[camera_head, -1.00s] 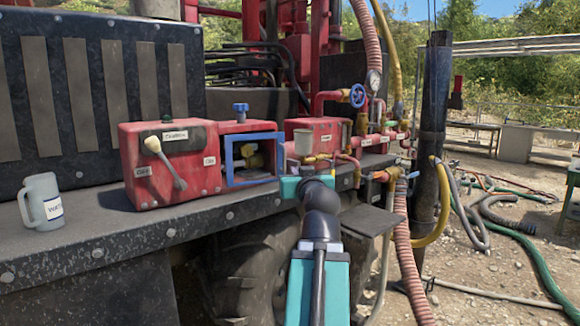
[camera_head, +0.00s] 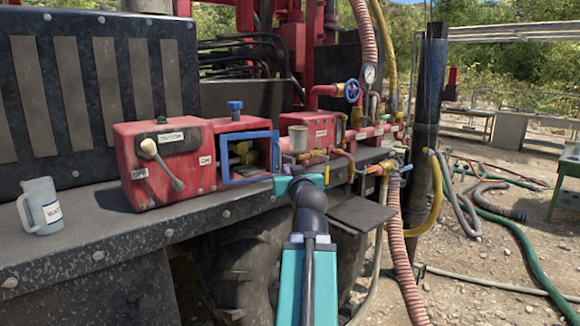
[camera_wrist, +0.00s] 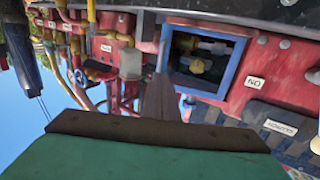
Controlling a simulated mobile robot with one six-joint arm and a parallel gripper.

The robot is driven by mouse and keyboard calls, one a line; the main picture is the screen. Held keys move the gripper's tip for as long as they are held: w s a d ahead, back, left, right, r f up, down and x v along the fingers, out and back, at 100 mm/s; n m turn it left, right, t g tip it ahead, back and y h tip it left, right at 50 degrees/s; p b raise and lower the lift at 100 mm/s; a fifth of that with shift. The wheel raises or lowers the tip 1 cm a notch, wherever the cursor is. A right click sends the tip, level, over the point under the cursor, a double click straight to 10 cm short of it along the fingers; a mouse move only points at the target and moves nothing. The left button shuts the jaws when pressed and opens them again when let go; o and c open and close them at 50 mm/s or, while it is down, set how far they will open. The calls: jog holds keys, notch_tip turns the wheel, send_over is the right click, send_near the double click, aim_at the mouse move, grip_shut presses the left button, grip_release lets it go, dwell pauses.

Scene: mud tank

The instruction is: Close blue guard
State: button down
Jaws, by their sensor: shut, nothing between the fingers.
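The blue guard (camera_head: 250,134) is a square blue frame at the right end of the red control box. Its frame stands around an opening with yellow fittings inside. In the wrist view the guard (camera_wrist: 240,65) shows upside down, with the fittings visible through it. My gripper (camera_wrist: 162,62) is shut and empty, its dark fingers close beside the frame's edge in the wrist view. I cannot tell whether they touch it. In the head view my teal gripper body is at the guard's lower right, and the fingertips are hard to make out.
The red box (camera_head: 140,170) carries a lever with a pale knob (camera_head: 148,146).

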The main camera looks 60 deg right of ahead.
aim_at(279, 159)
jog(key=p+x, duration=0.3)
jog(key=x, duration=0.7)
dwell(0.4)
jog(key=shift+w+d, duration=0.1)
jog(key=shift+w, duration=0.15)
